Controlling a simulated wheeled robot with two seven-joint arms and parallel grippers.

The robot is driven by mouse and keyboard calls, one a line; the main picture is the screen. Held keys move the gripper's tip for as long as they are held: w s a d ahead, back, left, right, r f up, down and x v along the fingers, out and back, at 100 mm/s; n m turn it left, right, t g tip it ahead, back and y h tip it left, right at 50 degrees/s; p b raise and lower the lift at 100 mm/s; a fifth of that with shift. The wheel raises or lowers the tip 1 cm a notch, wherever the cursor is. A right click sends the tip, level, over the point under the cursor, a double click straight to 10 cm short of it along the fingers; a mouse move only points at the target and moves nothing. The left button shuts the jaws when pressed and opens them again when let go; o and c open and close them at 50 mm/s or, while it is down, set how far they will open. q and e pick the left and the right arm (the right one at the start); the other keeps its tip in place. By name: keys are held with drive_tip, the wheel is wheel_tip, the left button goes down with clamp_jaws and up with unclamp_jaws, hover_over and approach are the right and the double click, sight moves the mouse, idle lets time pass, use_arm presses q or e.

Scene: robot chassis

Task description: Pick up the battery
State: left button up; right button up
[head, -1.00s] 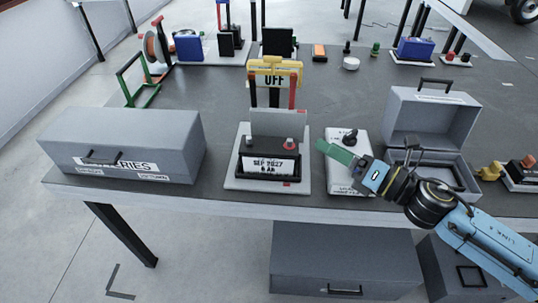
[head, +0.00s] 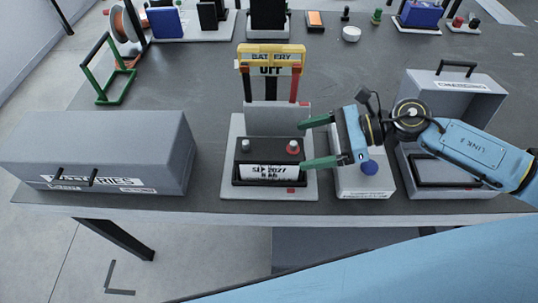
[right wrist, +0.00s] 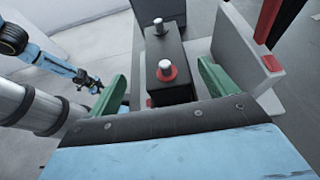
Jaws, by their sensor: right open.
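In the right wrist view the battery (right wrist: 170,86) lies between the spread fingers (right wrist: 160,86), seemingly without contact. My left gripper (right wrist: 92,84) is small at the left of that view; its opening is unclear. It is not seen in the head view.
A yellow-framed sign (head: 270,52) and red post rise behind the battery. A closed grey case (head: 100,145) is left; an open grey case (head: 455,95) is right.

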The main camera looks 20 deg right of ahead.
sight(279, 147)
drive_tip(key=shift+w+a+f, duration=0.2)
drive_tip(key=shift+a, duration=0.4)
drive_tip(key=shift+w+a+f, duration=0.1)
drive_tip(key=shift+a+f, duration=0.05)
drive_tip(key=shift+a, duration=0.05)
drive_tip(key=shift+w+a+f, duration=0.25)
drive_tip(key=shift+a, duration=0.4)
drive_tip(key=x, duration=0.3)
drive_tip(key=shift+w+a+f, duration=0.1)
drive_tip(key=shift+w+f, duration=0.1)
drive_tip(key=shift+w, duration=0.05)
drive_tip(key=shift+a+f, duration=0.1)
drive_tip(key=shift+a, duration=0.1)
drive_tip(key=shift+c, duration=1.8)
drive_tip(key=c, duration=1.5)
clamp_jaws()
use_arm(q)
drive_tip(key=shift+w+d+r, duration=0.15)
drive_tip(key=shift+w+r, duration=0.05)
drive_tip(key=shift+w, duration=0.4)
drive_tip(key=shift+w+d+r, duration=0.15)
drive_tip(key=shift+w+r, duration=0.05)
drive_tip(key=shift+w, duration=0.35)
use_arm(e)
drive_tip(key=shift+w+r, duration=0.2)
drive_tip(key=shift+r, duration=0.05)
